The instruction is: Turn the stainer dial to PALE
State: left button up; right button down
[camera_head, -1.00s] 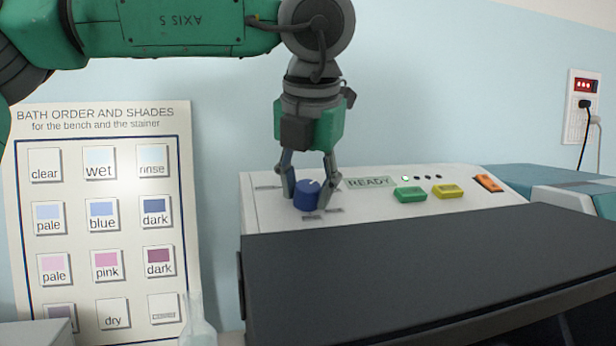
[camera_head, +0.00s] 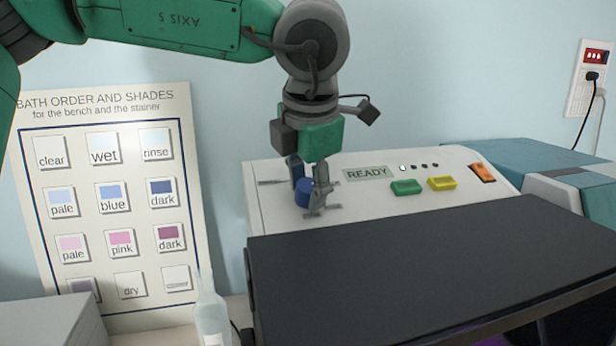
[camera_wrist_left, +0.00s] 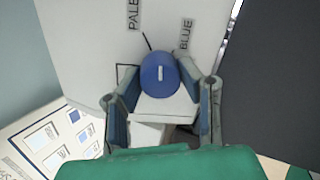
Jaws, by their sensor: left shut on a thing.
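The stainer dial (camera_head: 302,193) is a round blue knob on the sloping white panel of the stainer (camera_head: 262,215). My left gripper (camera_head: 308,187) points down over it and is shut on it, one finger on each side; the near finger hides part of the knob in the head view. In the left wrist view the dial (camera_wrist_left: 158,78) has a short white mark. The mark lies between the tick lines of the PALE label (camera_wrist_left: 133,14) and the BLUE label (camera_wrist_left: 186,34). My right gripper is not in view.
The panel also holds a READY display (camera_head: 367,173), a green button (camera_head: 406,187), a yellow button (camera_head: 442,184) and an orange switch (camera_head: 482,172). A dark lid (camera_head: 430,250) lies in front. A clear bottle (camera_head: 211,315) stands at the lower left, below a shade chart (camera_head: 188,180).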

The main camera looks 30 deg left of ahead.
pick_arm(q)
jog(key=shift+s+f, duration=0.1)
jog(key=shift+f, duration=0.2)
jog(key=o, duration=1.1)
jog(key=shift+o, duration=0.2)
jog(key=shift+w+a, duration=0.1)
jog(key=shift+w, duration=0.15)
jog(key=shift+r, duration=0.2)
jog(key=v, duration=1.1)
jog(key=shift+r, duration=0.3)
